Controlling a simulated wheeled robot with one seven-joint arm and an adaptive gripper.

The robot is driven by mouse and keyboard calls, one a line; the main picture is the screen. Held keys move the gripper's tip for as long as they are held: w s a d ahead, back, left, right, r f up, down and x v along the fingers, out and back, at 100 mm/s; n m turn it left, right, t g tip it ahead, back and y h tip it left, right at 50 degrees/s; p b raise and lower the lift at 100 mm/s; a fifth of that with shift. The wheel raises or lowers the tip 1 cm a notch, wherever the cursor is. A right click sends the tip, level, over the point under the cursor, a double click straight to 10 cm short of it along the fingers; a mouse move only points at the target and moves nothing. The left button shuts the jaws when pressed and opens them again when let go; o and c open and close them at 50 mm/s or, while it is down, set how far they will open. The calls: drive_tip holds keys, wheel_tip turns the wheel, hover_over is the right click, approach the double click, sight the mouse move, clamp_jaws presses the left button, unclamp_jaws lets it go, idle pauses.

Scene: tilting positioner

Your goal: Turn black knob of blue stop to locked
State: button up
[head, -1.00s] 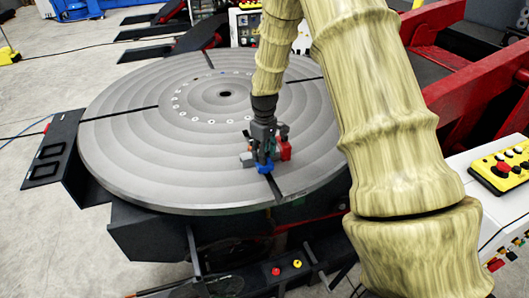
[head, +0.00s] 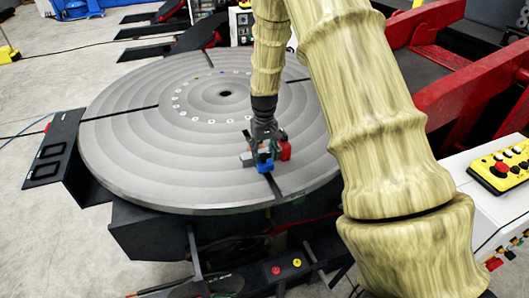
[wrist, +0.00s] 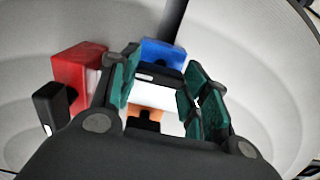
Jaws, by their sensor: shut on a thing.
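The blue stop (head: 265,166) sits on the round grey turntable (head: 120,150) near its front edge, by a dark radial slot. In the wrist view the blue stop (wrist: 163,52) shows beyond the fingers. A black knob (wrist: 158,75) with a short white mark lies between the teal finger pads, against the near side of the blue block. My gripper (wrist: 160,88) is shut on this black knob. In the head view my gripper (head: 265,140) is directly above the blue stop, pointing down. The fingers hide part of the knob, and I cannot read its lock position.
A red block (wrist: 78,75) with its own black knob (wrist: 50,105) stands close left of my fingers in the wrist view. White and orange parts (wrist: 150,97) lie under the gripper. A yellow control box (head: 502,165) is at the right. The turntable's left side is clear.

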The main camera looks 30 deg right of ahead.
sight(264, 153)
drive_tip(key=shift+w+r, duration=0.1)
idle(0.3)
drive_tip(key=o, duration=1)
wheel_tip(264, 153, up, 12)
drive_tip(key=shift+f, duration=0.1)
idle(0.4)
